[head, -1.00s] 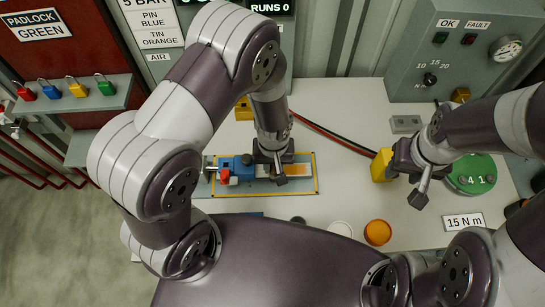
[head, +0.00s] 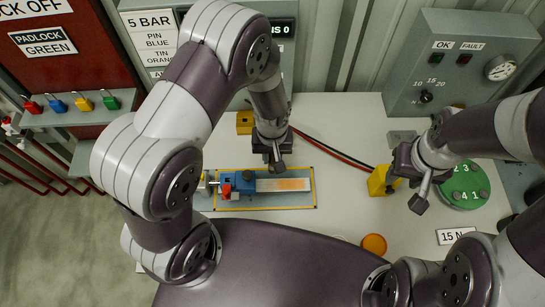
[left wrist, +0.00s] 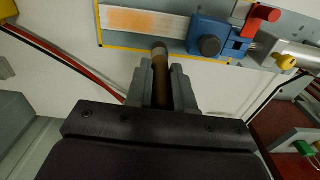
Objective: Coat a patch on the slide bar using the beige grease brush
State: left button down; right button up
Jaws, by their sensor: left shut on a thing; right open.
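The slide bar (head: 268,185) is a pale metal strip with a blue block and red lever at its left end. A smeared orange patch (head: 293,184) lies on it; it also shows in the left wrist view (left wrist: 132,21). My left gripper (head: 274,163) is behind the bar, just off its far edge. In the left wrist view its fingers (left wrist: 162,85) are shut on the beige grease brush (left wrist: 160,62), a slim brownish handle. The brush's bristles cannot be made out. My right gripper (head: 408,190) is open beside a yellow block (head: 379,181).
A green numbered disc (head: 462,184) and a torque control box (head: 455,65) stand at the right. A red and black hose (head: 335,150) crosses the bench behind the bar. An orange round pot (head: 374,244) is at the front. Coloured padlocks hang at the left.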

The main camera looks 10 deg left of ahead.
pick_arm(q)
jog(key=shift+w+r+p, duration=0.1)
jog(key=shift+r+p, duration=0.45)
jog(key=shift+r, duration=0.6)
jog(key=shift+s, duration=0.2)
jog(key=shift+w, duration=0.15)
jog(key=shift+r, duration=0.1)
